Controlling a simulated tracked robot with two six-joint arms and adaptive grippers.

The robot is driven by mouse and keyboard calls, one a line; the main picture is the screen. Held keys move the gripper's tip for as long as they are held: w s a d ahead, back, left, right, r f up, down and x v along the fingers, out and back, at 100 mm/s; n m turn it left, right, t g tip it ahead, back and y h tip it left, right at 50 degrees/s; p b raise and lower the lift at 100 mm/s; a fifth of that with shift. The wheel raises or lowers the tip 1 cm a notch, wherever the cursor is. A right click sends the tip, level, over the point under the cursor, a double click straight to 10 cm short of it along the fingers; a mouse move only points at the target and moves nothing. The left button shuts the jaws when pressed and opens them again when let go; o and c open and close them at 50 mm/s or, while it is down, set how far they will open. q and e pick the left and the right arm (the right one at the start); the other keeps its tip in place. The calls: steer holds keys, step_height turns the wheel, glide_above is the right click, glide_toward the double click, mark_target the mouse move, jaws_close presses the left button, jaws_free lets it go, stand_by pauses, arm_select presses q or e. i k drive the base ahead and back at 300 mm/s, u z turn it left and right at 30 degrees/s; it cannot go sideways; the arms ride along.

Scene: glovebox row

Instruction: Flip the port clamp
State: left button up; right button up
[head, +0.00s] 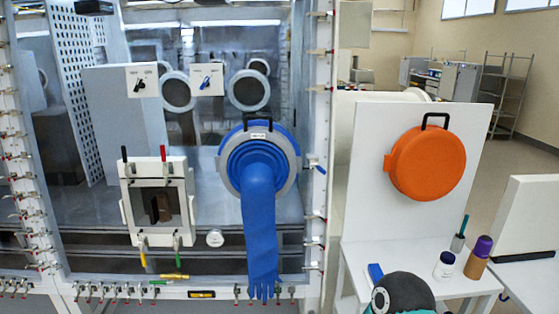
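A white square port frame (128,210) is mounted on the clear glovebox front at left, around a dark opening. Lever clamps sit at its edges: one with a black handle (125,153) and one with a red handle (163,152) stand up at the top. One with a yellow handle (143,258) and one with a green handle (178,257) point down at the bottom. The frames do not show which of these is the port clamp. Neither of my grippers is in view.
A blue glove (260,220) hangs from a round port right of the frame. An orange round cover (428,163) with a black handle is on a white panel.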

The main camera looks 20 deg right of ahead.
mark_target(323, 170)
steer(key=z, duration=0.1)
steer(key=i, duration=1)
steer(key=z, duration=0.55)
